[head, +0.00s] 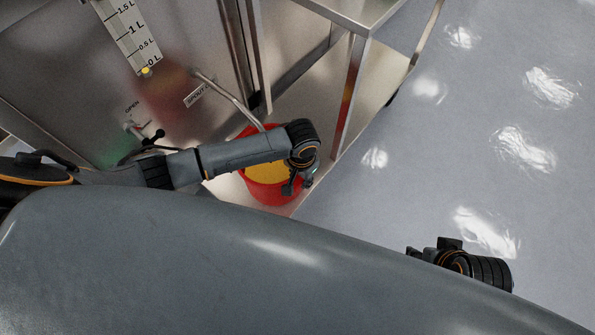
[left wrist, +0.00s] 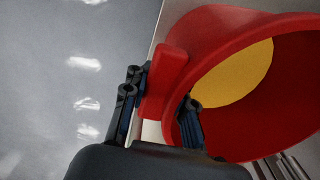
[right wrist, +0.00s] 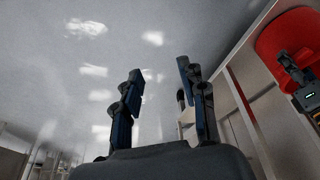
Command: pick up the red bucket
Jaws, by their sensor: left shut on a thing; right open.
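The red bucket (head: 272,190) stands on the low metal shelf under the spout in the head view, with yellow showing inside it. My left gripper (head: 297,184) is at its right rim. In the left wrist view the bucket (left wrist: 245,22) fills the right side, and my left gripper (left wrist: 160,108) is shut on a red tab at its rim, one finger outside and one inside. The bucket also shows at the upper right of the right wrist view (right wrist: 285,35). My right gripper (right wrist: 163,100) is open and empty, away from the bucket over the floor.
A metal spout pipe (head: 230,96) reaches down to the bucket from the vessel panel (head: 185,45). A steel table leg (head: 350,95) rises just right of the bucket. A valve handle (head: 155,137) sits on the panel at left. Open grey floor (head: 450,130) lies to the right.

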